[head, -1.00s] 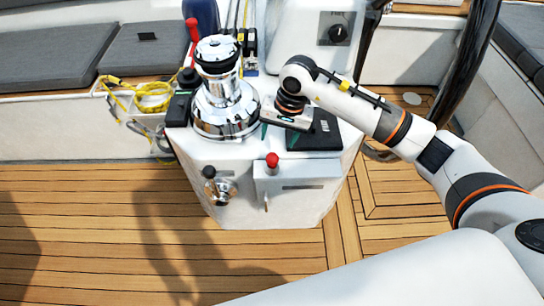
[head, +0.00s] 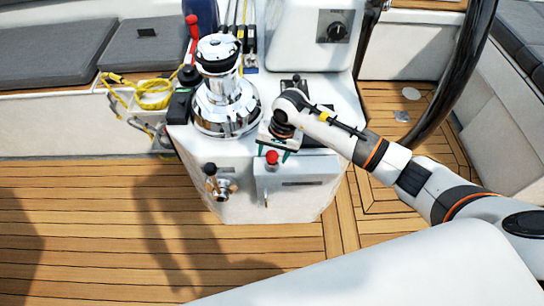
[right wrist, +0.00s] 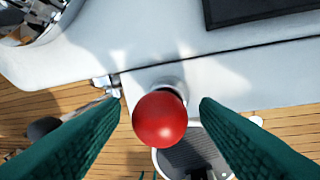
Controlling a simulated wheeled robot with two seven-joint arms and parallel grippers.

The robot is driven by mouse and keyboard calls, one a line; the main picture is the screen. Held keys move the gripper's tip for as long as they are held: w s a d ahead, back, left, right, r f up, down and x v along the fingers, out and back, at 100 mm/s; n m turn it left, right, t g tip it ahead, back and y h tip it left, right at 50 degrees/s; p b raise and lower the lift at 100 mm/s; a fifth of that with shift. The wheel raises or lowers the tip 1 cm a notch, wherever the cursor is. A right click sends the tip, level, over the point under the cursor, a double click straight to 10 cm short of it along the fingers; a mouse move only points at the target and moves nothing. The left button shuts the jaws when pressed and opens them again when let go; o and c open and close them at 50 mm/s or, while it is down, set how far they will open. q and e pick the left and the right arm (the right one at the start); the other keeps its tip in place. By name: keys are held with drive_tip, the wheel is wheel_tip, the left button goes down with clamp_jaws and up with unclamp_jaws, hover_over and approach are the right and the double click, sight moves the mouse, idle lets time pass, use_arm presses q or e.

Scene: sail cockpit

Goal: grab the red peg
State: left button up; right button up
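The red peg (head: 272,157) has a round red head and stands on the front box of the white console. In the right wrist view its red head (right wrist: 160,119) is large and near the middle, on a pale metal stem. My right gripper (head: 274,152) is just above and around the peg in the head view. Its two teal fingers are apart, one on each side of the red head in the right wrist view, with visible gaps. Nothing is held. My left gripper is not in view.
A chrome winch (head: 226,105) stands left of my right gripper. A black-knobbed lever (head: 210,170) is on the console front, left of the peg. A red-handled lever (head: 192,32) and yellow rope (head: 153,94) are farther back. The wooden deck (head: 90,235) in front is clear.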

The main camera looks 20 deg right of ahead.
drive_tip(key=c, duration=0.9)
